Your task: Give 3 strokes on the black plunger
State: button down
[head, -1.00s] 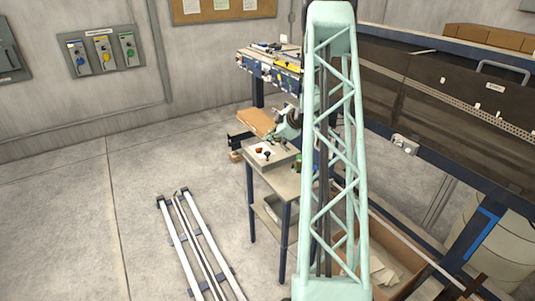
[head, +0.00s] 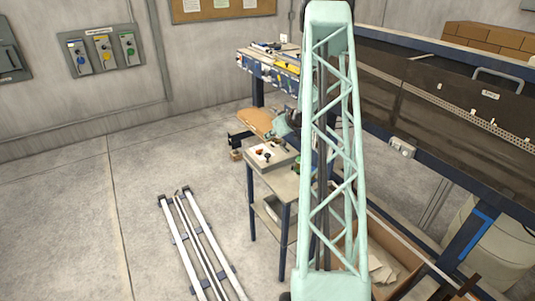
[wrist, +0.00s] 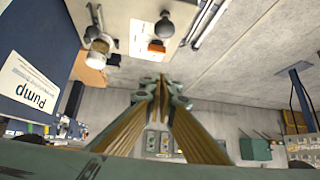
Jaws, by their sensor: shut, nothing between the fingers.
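The black plunger (wrist: 164,27) is a dark round knob on a pale plate (wrist: 141,36) in the wrist view, with an orange knob (wrist: 156,45) close beside it. In the head view the black plunger (head: 267,156) and orange knob (head: 259,151) are small on top of a box (head: 281,161) on a small stand. My gripper (wrist: 159,80) is shut and empty. In the wrist view its fingertips are apart from the plunger, just below the plate's edge in the picture. My arm partly hides the stand in the head view.
A grey round fitting (wrist: 95,33) is left of the plate in the wrist view, near a blue panel labelled Pump (wrist: 35,85). White rails (head: 203,245) lie on the floor left of the stand (head: 286,183). An open cardboard box (head: 405,259) is at the lower right.

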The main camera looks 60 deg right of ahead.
jog(key=m+p, duration=0.1)
jog(key=m, duration=0.2)
jog(key=r+m+p, duration=0.1)
jog(key=m, duration=0.2)
jog(key=m+p, duration=0.1)
jog(key=m, duration=0.2)
jog(key=shift+s+d+r+p, duration=0.1)
jog(key=shift+d+r+p, duration=0.05)
jog(key=shift+r+p, duration=0.2)
jog(key=shift+f+b, duration=0.25)
jog(key=shift+b, duration=0.15)
jog(key=b, duration=0.8)
send_over(269, 154)
jog(key=shift+a+f, duration=0.2)
jog(key=shift+f, duration=3.9)
